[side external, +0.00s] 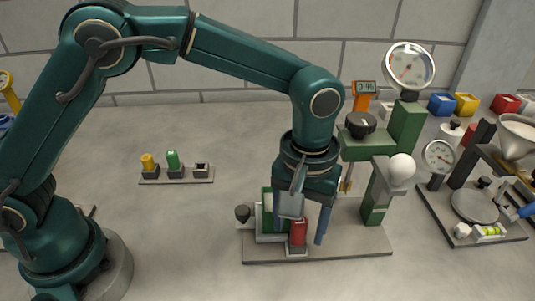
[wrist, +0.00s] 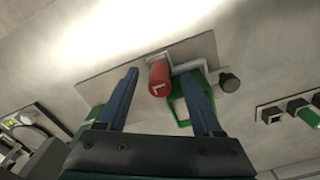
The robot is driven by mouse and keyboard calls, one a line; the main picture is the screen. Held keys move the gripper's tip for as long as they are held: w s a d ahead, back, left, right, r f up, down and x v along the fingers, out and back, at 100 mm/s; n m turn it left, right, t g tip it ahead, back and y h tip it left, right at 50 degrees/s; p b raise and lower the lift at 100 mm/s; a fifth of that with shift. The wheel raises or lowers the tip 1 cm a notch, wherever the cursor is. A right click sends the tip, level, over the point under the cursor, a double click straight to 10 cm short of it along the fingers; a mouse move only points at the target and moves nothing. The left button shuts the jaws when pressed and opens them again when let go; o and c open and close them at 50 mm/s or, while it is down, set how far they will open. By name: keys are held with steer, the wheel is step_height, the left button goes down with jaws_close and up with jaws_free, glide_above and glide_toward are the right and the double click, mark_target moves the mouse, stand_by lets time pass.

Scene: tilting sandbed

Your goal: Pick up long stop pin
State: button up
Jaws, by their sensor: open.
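A red cylinder with a pale L-like mark on its end, which I take for the long stop pin (side external: 298,232), stands upright in a small holder at the front of the grey base plate. In the wrist view the red pin (wrist: 159,78) shows between my fingertips, with gaps on both sides. My gripper (side external: 302,238) is open and points down over it, one blue finger on each side. The fingers look apart from the pin; their exact depth beside it is hard to tell.
A green block and a dark knob (side external: 242,213) stand left of the pin. A green press with a dial gauge (side external: 409,67) rises at the right. A rack (side external: 177,176) with yellow and green pins and an empty-looking socket lies left. A funnel stand (side external: 515,135) is far right.

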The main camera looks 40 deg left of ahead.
jaws_close()
stand_by(0.3)
steer(key=shift+r, duration=0.5)
steer(key=r, duration=0.3)
steer(key=shift+w+a+r, duration=0.1)
steer(key=shift+a+r, duration=0.2)
steer(key=shift+a, duration=0.05)
steer(key=w+a+r, duration=0.1)
steer(key=a+r, duration=0.9)
steer(key=a, duration=0.1)
steer(key=shift+w+r, duration=0.15)
steer(key=shift+d, duration=0.1)
